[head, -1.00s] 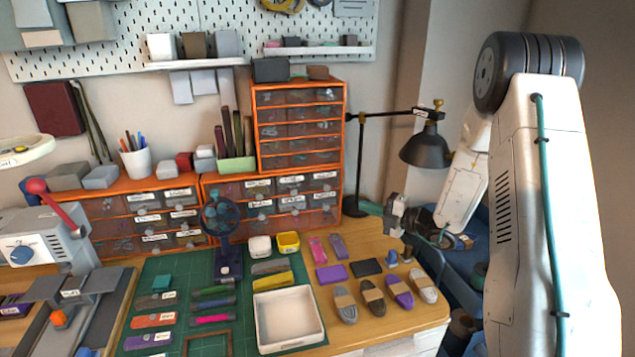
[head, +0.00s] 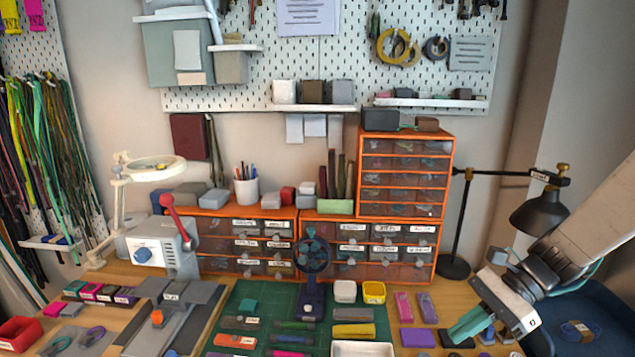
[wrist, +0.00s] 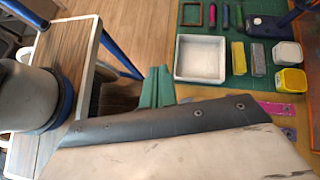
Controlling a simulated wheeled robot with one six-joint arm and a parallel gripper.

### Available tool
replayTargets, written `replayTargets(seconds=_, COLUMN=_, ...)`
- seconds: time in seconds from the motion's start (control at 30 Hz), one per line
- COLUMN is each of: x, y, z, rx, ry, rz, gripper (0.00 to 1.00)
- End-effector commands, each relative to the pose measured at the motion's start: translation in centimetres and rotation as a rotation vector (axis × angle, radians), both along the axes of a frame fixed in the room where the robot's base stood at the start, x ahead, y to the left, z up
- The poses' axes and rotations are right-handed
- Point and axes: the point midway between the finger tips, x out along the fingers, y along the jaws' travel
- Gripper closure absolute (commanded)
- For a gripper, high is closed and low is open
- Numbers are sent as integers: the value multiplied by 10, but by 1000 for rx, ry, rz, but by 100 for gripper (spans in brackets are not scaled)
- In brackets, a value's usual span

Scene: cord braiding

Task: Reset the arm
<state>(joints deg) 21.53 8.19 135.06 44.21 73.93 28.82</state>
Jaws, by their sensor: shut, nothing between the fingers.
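My gripper (head: 466,324) is at the lower right of the head view, at the end of my arm. Its teal fingers are together and empty, over the right end of the wooden table. In the wrist view the teal fingers (wrist: 156,88) show at the middle, close together, with a white tray (wrist: 201,58) to their right. A dark strip and a pale surface of my own arm fill the lower part of that view.
A black lamp (head: 540,213) stands behind my gripper. Orange drawer units (head: 405,178) line the back wall. A green mat (head: 262,300) holds a small blue fan (head: 312,258) and a yellow box (head: 374,292). Purple and pink pieces (head: 403,307) lie left of my gripper.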

Motion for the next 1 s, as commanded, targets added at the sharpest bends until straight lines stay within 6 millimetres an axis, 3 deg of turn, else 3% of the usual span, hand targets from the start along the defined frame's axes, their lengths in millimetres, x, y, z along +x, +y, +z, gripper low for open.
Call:
replayTargets(seconds=0.03, x=-18, y=3, z=11, rx=-61, ry=-87, rz=131, gripper=100)
replayTargets(seconds=0.2, x=-71, y=-3, z=33, rx=-247, ry=-322, rz=554, gripper=100)
replayTargets(seconds=0.5, x=-132, y=-25, z=73, rx=-559, ry=-597, rz=1112, gripper=100)
replayTargets(seconds=0.8, x=-156, y=-18, z=106, rx=-721, ry=-766, rz=1222, gripper=100)
replayTargets(seconds=1.0, x=-158, y=-15, z=110, rx=-730, ry=-793, rz=1231, gripper=100)
